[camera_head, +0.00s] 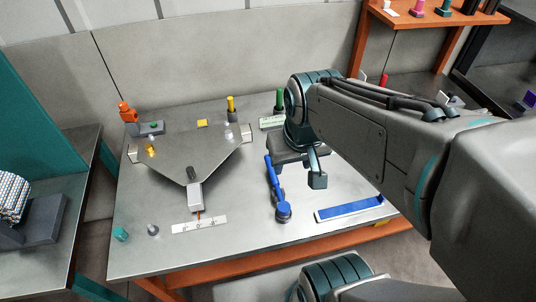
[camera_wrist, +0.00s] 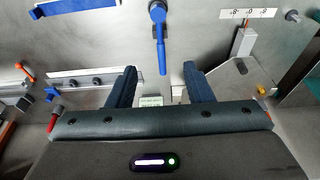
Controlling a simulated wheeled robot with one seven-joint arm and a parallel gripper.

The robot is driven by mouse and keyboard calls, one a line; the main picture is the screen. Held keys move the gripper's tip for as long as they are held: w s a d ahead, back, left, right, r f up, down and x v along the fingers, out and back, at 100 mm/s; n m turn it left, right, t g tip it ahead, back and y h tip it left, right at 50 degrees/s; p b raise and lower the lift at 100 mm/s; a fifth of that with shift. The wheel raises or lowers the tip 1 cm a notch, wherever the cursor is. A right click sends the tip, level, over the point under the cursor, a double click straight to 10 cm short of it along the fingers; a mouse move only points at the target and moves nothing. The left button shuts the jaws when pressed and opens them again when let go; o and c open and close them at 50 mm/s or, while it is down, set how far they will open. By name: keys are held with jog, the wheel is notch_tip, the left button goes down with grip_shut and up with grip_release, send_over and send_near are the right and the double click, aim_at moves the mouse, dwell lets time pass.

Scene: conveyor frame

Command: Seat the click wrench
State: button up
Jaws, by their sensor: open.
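A flat blue-and-white strip (camera_head: 350,209) lies at the bench's right front. A grey angled plate fixture (camera_head: 185,155) and a marked scale strip (camera_head: 199,224) are at left. Yellow (camera_head: 231,105) and green (camera_head: 280,100) upright parts stand at the back. The bench's front middle is clear.

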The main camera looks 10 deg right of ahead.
jog(key=w+f+g+p, duration=0.2)
jog(key=w+f, duration=0.2)
jog(key=w, duration=0.3)
send_over(276, 181)
notch_tip(276, 181, down, 6)
jog(key=shift+g, duration=0.4)
notch_tip(276, 181, down, 9)
jog(key=shift+s+a+r+p, duration=0.1)
jog(key=shift+a+r+p, duration=0.05)
jog(key=shift+p, duration=0.6)
jog(key=shift+f+p, duration=0.8)
jog(key=shift+f, duration=1.95)
jog(key=shift+c, duration=0.3)
grip_shut()
